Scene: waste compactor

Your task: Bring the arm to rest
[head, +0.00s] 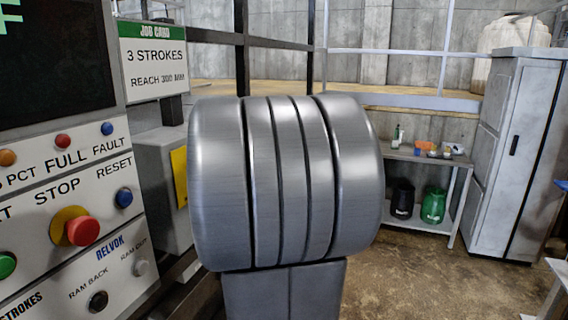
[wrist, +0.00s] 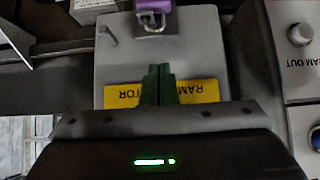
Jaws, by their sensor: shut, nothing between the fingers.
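My gripper (wrist: 158,72) shows in the wrist view as two dark green fingers, shut together with nothing between them. Its tips are in front of a grey box (wrist: 122,63) with a yellow label (wrist: 204,91) that appears upside down and is partly hidden by the fingers. A purple padlock (wrist: 153,18) hangs on the box at the top of the wrist view, apart from the fingertips in the picture. In the head view, my own grey arm link fills the middle and hides what is behind it; my gripper is not visible there.
A control panel (head: 30,205) with a red stop button (head: 83,231) stands close on the left. A job card (head: 154,62) is beside the screen. A shelf (head: 421,222) with bins and a grey cabinet (head: 522,150) stand at the back right. Floor there is open.

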